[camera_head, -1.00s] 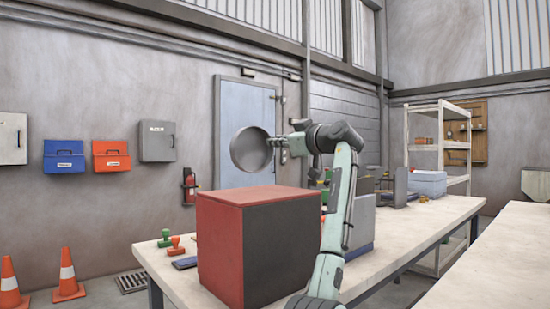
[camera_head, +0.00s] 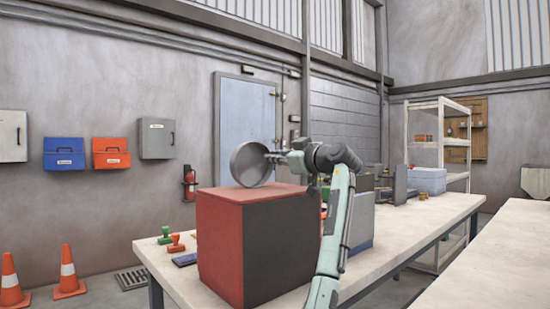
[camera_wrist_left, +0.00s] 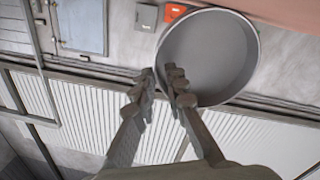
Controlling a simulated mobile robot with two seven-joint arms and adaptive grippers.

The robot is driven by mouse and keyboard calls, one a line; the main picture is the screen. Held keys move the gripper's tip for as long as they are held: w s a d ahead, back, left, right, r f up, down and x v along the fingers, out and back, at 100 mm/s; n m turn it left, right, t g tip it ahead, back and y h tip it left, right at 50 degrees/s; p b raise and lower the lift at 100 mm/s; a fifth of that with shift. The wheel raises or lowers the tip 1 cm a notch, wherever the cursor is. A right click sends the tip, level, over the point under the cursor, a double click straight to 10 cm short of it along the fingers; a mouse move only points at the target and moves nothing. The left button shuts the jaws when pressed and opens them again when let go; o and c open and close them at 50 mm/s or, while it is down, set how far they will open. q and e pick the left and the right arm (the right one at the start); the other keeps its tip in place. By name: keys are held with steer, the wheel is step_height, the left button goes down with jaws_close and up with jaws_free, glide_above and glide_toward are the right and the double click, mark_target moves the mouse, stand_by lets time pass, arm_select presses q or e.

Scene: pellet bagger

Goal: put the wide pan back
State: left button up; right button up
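The wide pan (camera_head: 249,164) is a round, shallow grey metal pan. In the head view it is tilted up on its edge, its hollow side partly towards me, just over the far edge of the red box's top; whether it touches the box I cannot tell. My left gripper (camera_head: 272,157) holds it by the right side of its rim. In the left wrist view the pan (camera_wrist_left: 210,55) hangs at the fingertips, one finger of the gripper (camera_wrist_left: 160,76) inside the rim and one outside. My right gripper is not in view.
A large red box (camera_head: 222,245) with a dark side stands on the long pale table (camera_head: 415,225). Green and red stamps (camera_head: 176,243) lie left of it. A grey bin (camera_head: 361,218) and a pale blue box (camera_head: 427,180) stand further right. Bare tabletop lies at the right.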

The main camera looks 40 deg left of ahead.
arm_select(q)
steer(key=shift+o, duration=0.8)
